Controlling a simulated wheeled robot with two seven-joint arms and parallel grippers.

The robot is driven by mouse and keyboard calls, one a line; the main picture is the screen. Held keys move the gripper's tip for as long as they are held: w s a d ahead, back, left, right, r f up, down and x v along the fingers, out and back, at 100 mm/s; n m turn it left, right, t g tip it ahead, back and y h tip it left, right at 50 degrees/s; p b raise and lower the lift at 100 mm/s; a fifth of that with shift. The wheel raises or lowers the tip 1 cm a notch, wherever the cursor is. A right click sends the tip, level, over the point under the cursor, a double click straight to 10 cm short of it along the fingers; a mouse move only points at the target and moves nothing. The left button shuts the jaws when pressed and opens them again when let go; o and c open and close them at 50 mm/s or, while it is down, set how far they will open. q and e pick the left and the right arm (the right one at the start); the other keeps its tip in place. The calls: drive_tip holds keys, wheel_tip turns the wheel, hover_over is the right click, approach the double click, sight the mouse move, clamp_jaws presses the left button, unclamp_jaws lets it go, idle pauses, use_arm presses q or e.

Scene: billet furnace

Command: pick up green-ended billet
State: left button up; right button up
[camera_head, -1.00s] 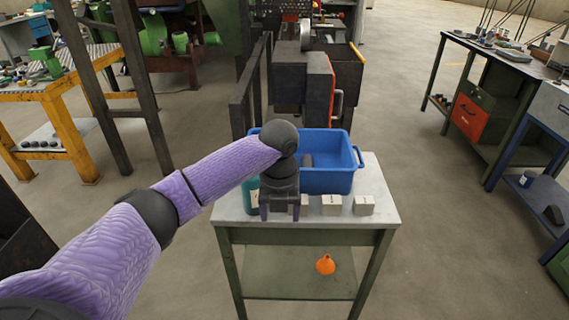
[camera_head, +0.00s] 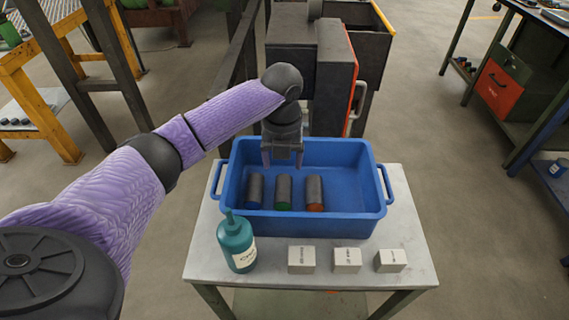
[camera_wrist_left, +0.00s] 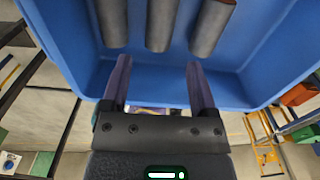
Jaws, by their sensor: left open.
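The green-ended billet (camera_head: 284,187) is a dark cylinder lying in the blue bin (camera_head: 350,214), with its green end toward the front. It is the middle of three billets, between the blue-ended billet (camera_head: 255,186) and the orange-ended billet (camera_head: 314,188). My left gripper (camera_head: 283,162) points down over the bin's back part, behind the green-ended billet, open and empty. In the left wrist view the gripper's fingers (camera_wrist_left: 157,72) are apart, and the middle billet (camera_wrist_left: 160,22) lies ahead of the gap between them. My right gripper is not in view.
The bin stands on a light-topped table (camera_head: 410,262). A teal bottle (camera_head: 237,243) and three small pale blocks (camera_head: 347,260) stand in front of it. A dark machine with an orange-edged door (camera_head: 350,85) is close behind. The bin's right side is empty.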

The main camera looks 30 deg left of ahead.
sight(283, 187)
use_arm(q)
drive_tip(key=shift+w+a+f, duration=0.15)
drive_tip(key=shift+w+f, duration=0.05)
drive_tip(key=shift+w, duration=0.05)
drive_tip(key=f+b, duration=0.1)
drive_tip(key=f, duration=0.2)
drive_tip(key=f+b, duration=0.2)
drive_tip(key=f, duration=0.1)
drive_tip(key=f+b, duration=0.1)
drive_tip(key=f, duration=0.2)
drive_tip(key=shift+s+b, duration=0.25)
drive_tip(key=shift+b, duration=0.1)
drive_tip(key=shift+f, duration=0.35)
drive_tip(key=shift+r, duration=0.2)
drive_tip(key=shift+c, duration=0.2)
drive_tip(key=c, duration=0.7)
drive_tip(key=shift+c, duration=1.2)
clamp_jaws()
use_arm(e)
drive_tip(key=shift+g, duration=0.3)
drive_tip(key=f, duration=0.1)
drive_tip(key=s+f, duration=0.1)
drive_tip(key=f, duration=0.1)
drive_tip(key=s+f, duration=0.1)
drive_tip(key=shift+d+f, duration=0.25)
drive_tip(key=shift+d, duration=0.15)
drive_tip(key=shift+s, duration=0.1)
